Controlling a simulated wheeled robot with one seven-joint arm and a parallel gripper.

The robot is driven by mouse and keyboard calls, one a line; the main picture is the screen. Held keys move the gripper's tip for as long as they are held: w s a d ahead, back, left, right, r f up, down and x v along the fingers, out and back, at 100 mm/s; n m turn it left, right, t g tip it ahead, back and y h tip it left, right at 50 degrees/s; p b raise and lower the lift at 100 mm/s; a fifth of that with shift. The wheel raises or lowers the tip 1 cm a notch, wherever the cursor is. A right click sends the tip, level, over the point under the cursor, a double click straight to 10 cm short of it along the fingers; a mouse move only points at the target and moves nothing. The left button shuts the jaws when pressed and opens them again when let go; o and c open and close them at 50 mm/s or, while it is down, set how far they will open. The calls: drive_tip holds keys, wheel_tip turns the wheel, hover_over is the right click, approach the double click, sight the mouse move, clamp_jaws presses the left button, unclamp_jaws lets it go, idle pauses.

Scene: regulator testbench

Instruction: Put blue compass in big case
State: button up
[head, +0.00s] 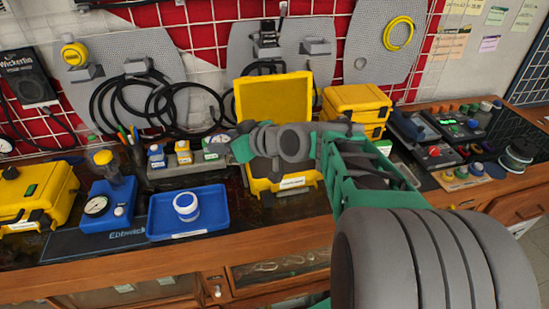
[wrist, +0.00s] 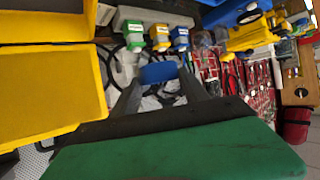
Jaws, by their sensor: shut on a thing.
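My gripper (wrist: 158,84) is shut on a small blue thing (wrist: 158,72), which looks like the blue compass; only its blue side shows, so its face cannot be read. In the head view my wrist and arm pass in front of the open yellow case (head: 272,101), the big case, hiding much of its inside; the held thing cannot be made out there. The case's lid stands up at the back and its front wall (head: 290,184) shows below my arm. In the wrist view yellow case panels (wrist: 45,98) fill the left side, beside my fingers and apart from the held thing.
A grey stand (head: 172,172) holds small blue, yellow and green devices left of the case. Yellow closed cases (head: 357,108) stand to the right, beside dark instruments (head: 434,154).

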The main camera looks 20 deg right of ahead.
drive_tip(key=w+d+f, duration=0.1)
drive_tip(key=d+f, duration=0.2)
drive_tip(key=d, duration=0.1)
drive_tip(key=w+d+f+p, duration=0.1)
drive_tip(key=d+f, duration=0.2)
drive_tip(key=d, duration=0.2)
drive_tip(key=w+d+f+p, duration=0.1)
drive_tip(key=d+f, duration=0.2)
drive_tip(key=d, duration=0.1)
drive_tip(key=shift+d, duration=0.15)
drive_tip(key=f, duration=0.1)
drive_tip(key=f+p, duration=0.1)
drive_tip(key=f, duration=0.1)
drive_tip(key=shift+w+d+f, duration=0.1)
drive_tip(key=shift+d+f, duration=0.1)
drive_tip(key=shift+f, duration=0.05)
drive_tip(key=shift+f, duration=0.1)
drive_tip(key=shift+f+b, duration=0.35)
drive_tip(key=shift+b, duration=0.15)
drive_tip(key=shift+f+b, duration=0.25)
drive_tip(key=shift+b, duration=0.1)
